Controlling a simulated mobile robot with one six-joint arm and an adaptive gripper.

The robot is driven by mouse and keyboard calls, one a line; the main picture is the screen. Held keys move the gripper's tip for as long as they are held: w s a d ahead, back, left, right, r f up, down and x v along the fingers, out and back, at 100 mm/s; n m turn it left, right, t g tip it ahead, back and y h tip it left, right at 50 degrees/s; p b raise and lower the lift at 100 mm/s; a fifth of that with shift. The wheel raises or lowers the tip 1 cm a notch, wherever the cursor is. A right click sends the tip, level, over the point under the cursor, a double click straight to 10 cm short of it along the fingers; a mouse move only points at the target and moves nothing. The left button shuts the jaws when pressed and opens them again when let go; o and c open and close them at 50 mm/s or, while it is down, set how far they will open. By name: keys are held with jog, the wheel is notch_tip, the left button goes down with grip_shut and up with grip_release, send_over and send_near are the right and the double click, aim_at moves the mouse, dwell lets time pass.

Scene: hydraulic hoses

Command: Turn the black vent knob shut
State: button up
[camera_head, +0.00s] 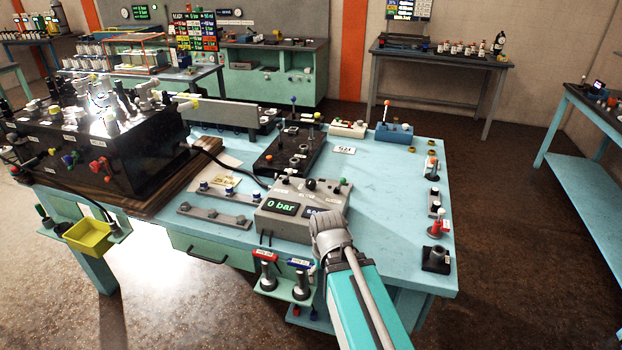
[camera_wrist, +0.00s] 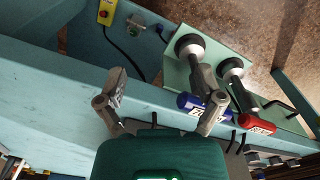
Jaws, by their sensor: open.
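A black knob (camera_head: 310,184) sits on top of the grey control box (camera_head: 285,228), between a green knob and smaller fittings. I cannot read a label on it, so I cannot tell if it is the vent knob. The box's display reads 0 bar. The knob is not recognisable in the wrist view. In the wrist view my gripper (camera_wrist: 160,105) is open and empty, its fingers spread over the bench's front edge. In the head view my arm covers the box's right front corner, and the gripper's fingers cannot be made out.
A small front shelf (camera_wrist: 176,75) holds two tools, one with a blue label (camera_wrist: 200,106) close to my right finger, one with a red label (camera_wrist: 255,124). A black manifold (camera_head: 290,150) stands behind the box. The blue bench top (camera_head: 385,205) is clear right of the box.

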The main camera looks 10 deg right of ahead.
notch_tip(320, 180, up, 15)
jog(key=w+p, duration=0.3)
jog(key=p, duration=1.1)
notch_tip(320, 180, up, 8)
jog(key=m+p, duration=0.8)
jog(key=m, duration=1.3)
send_over(312, 181)
jog(key=shift+r, duration=0.1)
jog(key=shift+f, duration=0.25)
notch_tip(312, 181, down, 13)
jog(key=b, duration=1.3)
jog(key=shift+a+f, duration=0.1)
jog(key=shift+f, duration=0.05)
